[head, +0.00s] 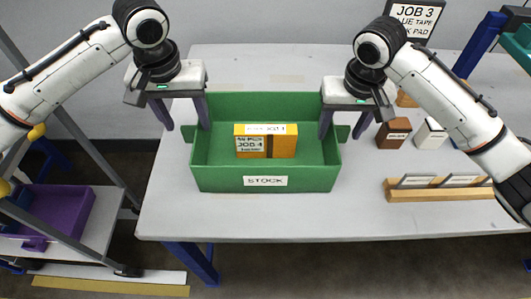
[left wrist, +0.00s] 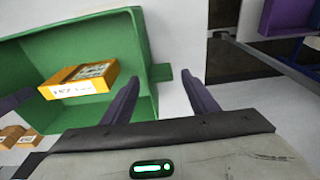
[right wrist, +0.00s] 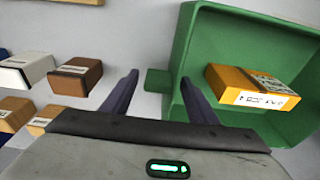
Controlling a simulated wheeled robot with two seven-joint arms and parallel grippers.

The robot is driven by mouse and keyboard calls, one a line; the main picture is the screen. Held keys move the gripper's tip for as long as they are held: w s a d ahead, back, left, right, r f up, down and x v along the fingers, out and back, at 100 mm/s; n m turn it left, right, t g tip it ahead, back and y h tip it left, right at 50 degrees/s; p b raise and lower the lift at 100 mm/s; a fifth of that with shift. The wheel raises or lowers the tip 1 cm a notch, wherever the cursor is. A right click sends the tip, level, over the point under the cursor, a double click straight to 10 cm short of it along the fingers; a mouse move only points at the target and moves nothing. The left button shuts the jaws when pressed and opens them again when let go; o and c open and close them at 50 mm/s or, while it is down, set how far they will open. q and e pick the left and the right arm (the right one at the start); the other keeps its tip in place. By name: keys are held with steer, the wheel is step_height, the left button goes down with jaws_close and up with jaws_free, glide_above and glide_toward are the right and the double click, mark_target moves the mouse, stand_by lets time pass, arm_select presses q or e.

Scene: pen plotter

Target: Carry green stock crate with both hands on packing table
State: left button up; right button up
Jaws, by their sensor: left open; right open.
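The green stock crate (head: 215,178) with a STOCK label stands upright on the packing table (head: 240,226). A yellow-orange box (head: 284,146) marked JOB 4 lies inside it. My left gripper (head: 184,128) is open at the crate's left end, its fingers on either side of the end wall; in the left wrist view (left wrist: 158,95) the crate's tab shows between them. My right gripper (head: 344,136) is open at the crate's right end, one finger inside and one outside; in the right wrist view (right wrist: 160,90) the other tab shows between its fingers. Contact cannot be told.
A brown box (head: 393,132) and a white box (head: 430,134) stand right of the crate. A wooden rack (head: 437,190) lies near the front right. A JOB 3 sign (head: 414,17) stands behind. A purple bin (head: 62,212) sits on a cart left of the table. The table front is clear.

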steer(key=shift+r, duration=0.1)
arm_select(q)
step_height(320, 180, up, 8)
steer(key=s, duration=0.1)
arm_select(e)
step_height(320, 180, up, 12)
steer(key=s, duration=0.1)
steer(key=shift+s, duration=0.4)
arm_select(q)
steer(key=shift+s, duration=0.15)
